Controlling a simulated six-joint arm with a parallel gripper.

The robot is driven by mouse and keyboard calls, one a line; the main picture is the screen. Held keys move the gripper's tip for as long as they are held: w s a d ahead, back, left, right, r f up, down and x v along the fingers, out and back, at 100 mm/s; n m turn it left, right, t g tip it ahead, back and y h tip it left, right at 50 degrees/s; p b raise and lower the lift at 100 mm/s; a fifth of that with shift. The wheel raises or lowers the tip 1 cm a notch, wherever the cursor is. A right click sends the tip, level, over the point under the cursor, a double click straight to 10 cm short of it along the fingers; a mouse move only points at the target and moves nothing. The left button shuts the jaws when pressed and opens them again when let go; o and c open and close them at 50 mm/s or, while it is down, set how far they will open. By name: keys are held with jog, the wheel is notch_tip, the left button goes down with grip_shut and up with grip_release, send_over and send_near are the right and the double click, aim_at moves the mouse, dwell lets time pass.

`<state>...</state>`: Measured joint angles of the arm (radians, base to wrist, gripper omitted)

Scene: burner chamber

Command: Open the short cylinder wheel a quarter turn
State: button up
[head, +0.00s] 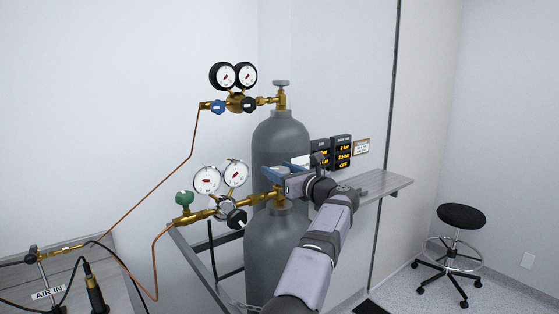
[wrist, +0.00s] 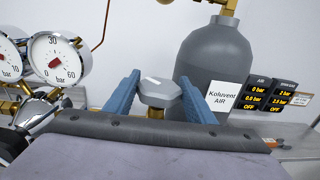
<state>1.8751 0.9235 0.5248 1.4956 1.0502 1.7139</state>
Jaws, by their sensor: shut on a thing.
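The short grey cylinder (head: 280,260) stands in front, with a brass valve (head: 279,198) on its top. Its wheel (wrist: 160,93) is a grey, faceted knob with a white mark on top, on a brass stem in the wrist view. My gripper (wrist: 160,88) has one blue finger on each side of the wheel and is shut on it. In the head view my gripper (head: 277,173) reaches in from the right at the valve top, and hides the wheel there.
The tall cylinder (head: 281,132), labelled Koluvent AIR in the wrist view (wrist: 208,70), stands close behind. Gauges (head: 221,177) and a green knob (head: 185,198) sit left of the valve. Display panels (head: 340,152) hang above a shelf (head: 385,187). A stool (head: 461,216) stands far right.

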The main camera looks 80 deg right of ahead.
jog(key=shift+r+n+t+y+p, duration=0.15)
jog(key=shift+n+t+y+p, duration=0.75)
jog(key=shift+p, duration=4.7)
jog(key=p, duration=0.3)
jog(key=shift+y, duration=0.3)
jog(key=shift+f+t+p, duration=0.4)
jog(key=shift+f+p, duration=0.05)
jog(key=shift+p, duration=0.3)
jog(key=o, duration=0.8)
jog(key=shift+r, duration=0.15)
jog(key=b, duration=0.6)
jog(key=shift+d+f+g, duration=0.15)
jog(key=shift+f+g, duration=0.1)
jog(key=shift+g, duration=0.05)
jog(key=m+g+h+b, duration=0.2)
jog(key=b, duration=1)
jog(key=m+g+h+b, duration=0.1)
jog(key=b, duration=0.2)
jog(key=g+h+b, duration=0.1)
jog(key=b, duration=0.2)
jog(key=shift+w+a+m+b, duration=0.1)
jog(key=shift+a+m+b, duration=0.1)
jog(key=shift+m+b, duration=0.2)
